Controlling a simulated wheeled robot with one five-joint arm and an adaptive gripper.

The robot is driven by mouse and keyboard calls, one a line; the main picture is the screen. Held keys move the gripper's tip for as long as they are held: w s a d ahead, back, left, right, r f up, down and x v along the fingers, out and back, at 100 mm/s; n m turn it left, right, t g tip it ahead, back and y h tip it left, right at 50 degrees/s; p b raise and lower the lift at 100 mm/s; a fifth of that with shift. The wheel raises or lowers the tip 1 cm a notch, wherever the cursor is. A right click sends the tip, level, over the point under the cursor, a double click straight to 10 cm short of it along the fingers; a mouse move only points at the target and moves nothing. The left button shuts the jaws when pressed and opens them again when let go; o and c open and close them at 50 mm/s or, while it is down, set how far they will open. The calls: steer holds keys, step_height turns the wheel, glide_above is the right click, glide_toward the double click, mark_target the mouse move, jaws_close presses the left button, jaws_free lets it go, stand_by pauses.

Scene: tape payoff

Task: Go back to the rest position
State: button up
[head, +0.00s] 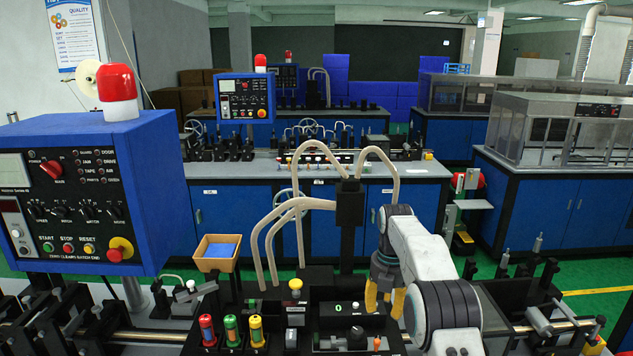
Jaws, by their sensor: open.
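My gripper (384,297) hangs at the end of my grey and white arm, right of the middle of the head view. Its two yellow fingers point down and stand apart, with nothing seen between them. It is over the right part of the black machine panel (338,310), close to a black post (350,205). Part of the gripper is hidden behind my own arm links. I cannot tell the exact height of the fingertips above the panel.
Beige curved hoses (270,245) rise left of the post. Red, green and yellow capped cylinders (231,330) stand at the front. A blue control box (85,195) with a red lamp (117,84) fills the left side. A wooden tray (217,252) sits behind the panel.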

steer(key=s+f+m+g, duration=0.2)
steer(key=s+f+m, duration=0.7)
steer(key=m, duration=1.2)
steer(key=s+r+m+t+b, duration=0.1)
steer(key=s+r, duration=0.4)
steer(key=s, duration=0.5)
steer(key=s+r+m+t+b, duration=0.2)
steer(key=s+r+t, duration=0.1)
steer(key=s, duration=0.7)
steer(key=s+r+m+t+b, duration=0.1)
steer(key=s+r+t, duration=0.1)
steer(key=s+r, duration=0.4)
steer(key=s, duration=0.4)
steer(key=shift+r+m+t+b, duration=0.3)
steer(key=shift+r+b, duration=0.05)
steer(key=shift+o, duration=0.5)
